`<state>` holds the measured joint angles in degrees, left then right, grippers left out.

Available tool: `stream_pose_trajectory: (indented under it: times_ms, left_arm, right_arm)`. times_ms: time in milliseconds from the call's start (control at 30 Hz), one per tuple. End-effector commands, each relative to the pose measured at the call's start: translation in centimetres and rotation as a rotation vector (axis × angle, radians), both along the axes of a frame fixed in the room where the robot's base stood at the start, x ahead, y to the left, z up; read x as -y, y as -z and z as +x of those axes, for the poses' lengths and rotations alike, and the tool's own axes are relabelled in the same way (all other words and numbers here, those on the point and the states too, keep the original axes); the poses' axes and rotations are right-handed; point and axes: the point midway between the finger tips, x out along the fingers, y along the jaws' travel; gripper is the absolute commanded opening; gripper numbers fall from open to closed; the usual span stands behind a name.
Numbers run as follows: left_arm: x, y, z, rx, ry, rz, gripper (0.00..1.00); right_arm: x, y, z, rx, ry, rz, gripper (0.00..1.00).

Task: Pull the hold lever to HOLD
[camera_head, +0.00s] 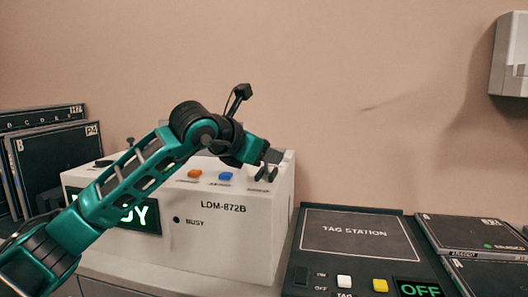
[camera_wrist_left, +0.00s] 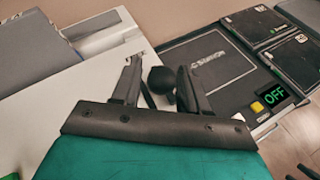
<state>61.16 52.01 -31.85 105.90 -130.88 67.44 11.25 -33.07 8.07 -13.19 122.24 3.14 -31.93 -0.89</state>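The white LDM-872B machine (camera_head: 235,240) stands on the counter, with an orange button (camera_head: 195,174) and a blue button (camera_head: 226,176) on top. My left gripper (camera_head: 266,173) is over the right end of its top. In the left wrist view, the two fingers of my left gripper (camera_wrist_left: 158,70) are apart. A black ball knob (camera_wrist_left: 162,80), apparently the hold lever's, shows between them, closer to the right finger. I cannot tell whether either finger touches it. The lever's shaft and its label are mostly hidden by the gripper. My right gripper does not clearly show.
The black tag station (camera_head: 354,234) lies right of the machine, with white and yellow buttons and a green OFF display (camera_head: 419,290). Dark cassettes (camera_head: 470,235) lie beyond it. More dark panels (camera_head: 55,160) stand at the left. A pale box (camera_head: 508,60) hangs on the wall.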

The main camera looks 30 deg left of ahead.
Motion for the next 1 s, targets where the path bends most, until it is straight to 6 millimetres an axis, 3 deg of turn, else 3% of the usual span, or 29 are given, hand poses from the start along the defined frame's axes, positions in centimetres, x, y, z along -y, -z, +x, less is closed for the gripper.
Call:
stream_pose_trajectory:
  times_ms: [267, 433, 800, 1000]
  left_arm:
    - [0.0, 0.0, 0.0, -0.001, -0.001, -0.001, 0.50]
    - [-0.3, -0.6, -1.1, 0.001, 0.000, 0.001, 0.50]
    - [-1.6, -3.7, -8.2, 0.001, -0.004, 0.004, 0.50]
    - [-2.0, -4.8, -10.8, 0.000, -0.002, 0.002, 0.50]
  right_arm:
    - [0.0, 0.0, 0.0, 0.000, -0.001, -0.001, 0.61]
    - [0.0, -0.1, 0.0, 0.000, 0.000, -0.001, 0.61]
    - [0.2, -0.3, 0.0, 0.002, 0.003, -0.004, 0.61]
    - [0.3, -0.1, 0.0, 0.000, 0.004, -0.005, 0.61]
